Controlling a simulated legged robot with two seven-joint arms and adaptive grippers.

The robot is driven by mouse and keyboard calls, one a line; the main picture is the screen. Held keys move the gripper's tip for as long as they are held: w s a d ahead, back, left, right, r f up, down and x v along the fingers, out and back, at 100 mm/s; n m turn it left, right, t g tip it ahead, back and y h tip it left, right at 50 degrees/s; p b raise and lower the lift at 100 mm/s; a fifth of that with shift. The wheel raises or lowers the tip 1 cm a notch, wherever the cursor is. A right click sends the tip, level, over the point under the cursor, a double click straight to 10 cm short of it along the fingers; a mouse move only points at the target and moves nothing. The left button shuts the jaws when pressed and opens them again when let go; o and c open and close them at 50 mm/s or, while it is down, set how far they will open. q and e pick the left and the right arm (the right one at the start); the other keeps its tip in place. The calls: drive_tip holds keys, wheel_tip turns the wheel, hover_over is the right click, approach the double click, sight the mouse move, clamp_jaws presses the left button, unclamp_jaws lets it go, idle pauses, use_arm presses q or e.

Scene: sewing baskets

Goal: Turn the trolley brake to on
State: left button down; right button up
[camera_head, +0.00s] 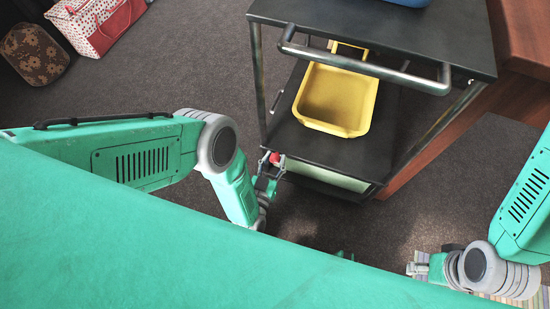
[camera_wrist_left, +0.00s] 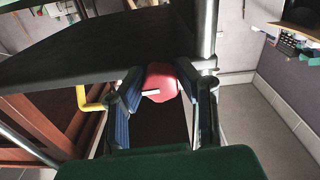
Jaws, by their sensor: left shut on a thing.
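The black trolley (camera_head: 340,146) stands in front of me, with metal posts and a push handle on its top deck. Its brake, a red knob (camera_head: 275,157), sits at the trolley's lower left front corner. It also shows in the left wrist view as a red rounded piece (camera_wrist_left: 160,82) with a small white bar. My left gripper (camera_head: 268,165) is at the knob, its two fingers (camera_wrist_left: 160,95) on either side of it, shut on it. My right gripper (camera_head: 418,268) is at the lower right, away from the trolley; its fingers are too small to read.
A yellow bin (camera_head: 338,98) stands on the trolley's lower shelf. A blue item (camera_head: 408,2) is on the top deck. Wooden furniture (camera_head: 525,40) is close on the right. Bags (camera_head: 98,22) lie at the upper left. Grey carpet (camera_head: 165,75) is clear on the left.

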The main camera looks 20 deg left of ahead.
sight(275, 158)
use_arm(q)
drive_tip(key=shift+s+d+f+m, duration=0.1)
drive_tip(key=shift+s+f+m, duration=0.15)
drive_tip(key=shift+m, duration=0.25)
drive_tip(key=c, duration=1.2)
unclamp_jaws()
drive_tip(key=shift+w+r, duration=0.1)
drive_tip(key=shift+w, duration=0.05)
drive_tip(key=shift+r, duration=0.1)
drive_tip(key=shift+w+r, duration=0.1)
drive_tip(key=shift+r, duration=0.1)
wheel_tip(275, 158, up, 9)
drive_tip(key=shift+r, duration=0.15)
